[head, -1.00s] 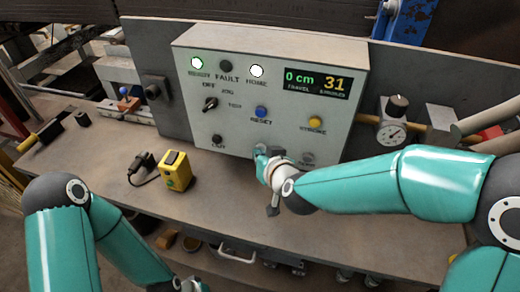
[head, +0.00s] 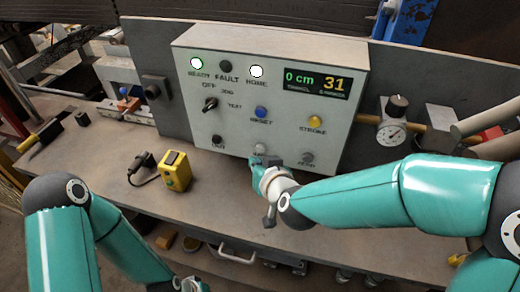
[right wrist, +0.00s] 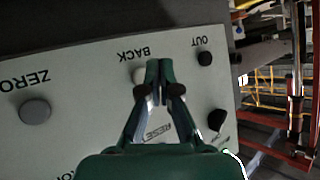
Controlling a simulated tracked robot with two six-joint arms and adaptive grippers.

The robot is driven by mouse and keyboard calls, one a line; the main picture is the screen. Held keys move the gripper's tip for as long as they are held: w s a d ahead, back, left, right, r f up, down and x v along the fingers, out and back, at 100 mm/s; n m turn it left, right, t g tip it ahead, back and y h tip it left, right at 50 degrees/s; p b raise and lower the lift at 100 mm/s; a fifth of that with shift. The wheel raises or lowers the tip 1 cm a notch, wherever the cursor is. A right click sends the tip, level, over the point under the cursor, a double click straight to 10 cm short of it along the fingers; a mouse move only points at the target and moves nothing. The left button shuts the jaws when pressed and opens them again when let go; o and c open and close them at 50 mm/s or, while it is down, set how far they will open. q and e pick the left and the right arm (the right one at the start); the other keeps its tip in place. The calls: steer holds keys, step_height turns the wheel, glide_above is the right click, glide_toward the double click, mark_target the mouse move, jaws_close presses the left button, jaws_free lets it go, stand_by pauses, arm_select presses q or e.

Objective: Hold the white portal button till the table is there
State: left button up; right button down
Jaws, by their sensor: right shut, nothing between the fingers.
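The grey control panel (head: 215,62) stands at the back of the bench. Its white button (head: 260,148) is low on the face, and it shows in the right wrist view (right wrist: 139,76) by the label BACK. My right gripper (head: 255,164) is shut and empty, its tips just below the button in the head view. In the right wrist view the gripper (right wrist: 158,68) partly covers the button; I cannot tell whether they touch. The display (head: 316,83) reads 0 cm and 31.
A yellow box (head: 175,170) with a black cable stands on the bench left of my right gripper. A blue RESET button (head: 261,112), a yellow STROKE button (head: 314,122) and a grey ZERO button (head: 307,158) are nearby. A dial gauge (head: 391,131) is at the right.

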steer(key=s, duration=0.2)
steer(key=s+a, duration=0.1)
steer(key=shift+s+a, duration=0.1)
steer(key=shift+s, duration=0.3)
stand_by(0.3)
